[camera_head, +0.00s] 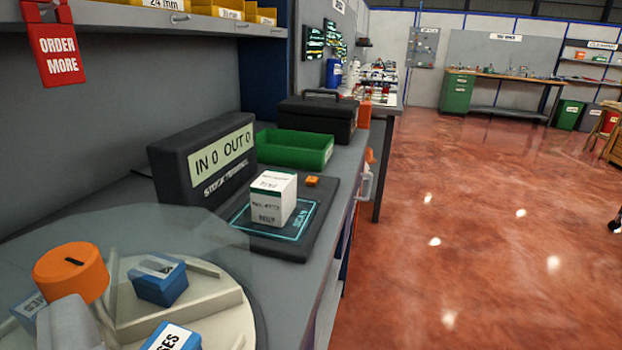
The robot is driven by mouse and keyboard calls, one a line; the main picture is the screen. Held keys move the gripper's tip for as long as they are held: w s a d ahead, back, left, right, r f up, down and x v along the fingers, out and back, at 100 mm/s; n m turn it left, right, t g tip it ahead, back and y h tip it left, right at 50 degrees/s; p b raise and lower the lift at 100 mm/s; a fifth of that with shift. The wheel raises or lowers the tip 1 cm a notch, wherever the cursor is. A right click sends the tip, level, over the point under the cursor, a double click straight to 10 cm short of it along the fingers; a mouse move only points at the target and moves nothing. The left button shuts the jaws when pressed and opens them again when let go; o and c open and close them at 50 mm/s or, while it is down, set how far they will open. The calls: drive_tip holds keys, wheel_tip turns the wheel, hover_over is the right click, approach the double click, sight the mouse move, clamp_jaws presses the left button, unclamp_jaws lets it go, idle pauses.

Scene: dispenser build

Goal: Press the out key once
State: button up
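The dark stock terminal (180,180) stands on the grey bench, left of centre. Its pale screen (222,151) reads IN 0 OUT 0. A dark pad (276,250) with a lit cyan outline marked SCAN lies in front of it. A white box (273,197) with a green-edged top stands upright on the pad. A small orange key (312,181) shows on the pad behind the box; I cannot read a label on it, so I cannot tell whether it is the out key. The box may hide other keys. I cannot make out my gripper in this view.
A round dispenser (228,316) with an orange knob (71,272), blue boxes and a clear cover fills the lower left. A green tray (290,148) and black toolbox (318,117) stand behind the terminal. A shelf overhangs the upper left. Red floor right of the bench is clear.

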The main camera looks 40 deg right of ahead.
clamp_jaws()
idle(1.7)
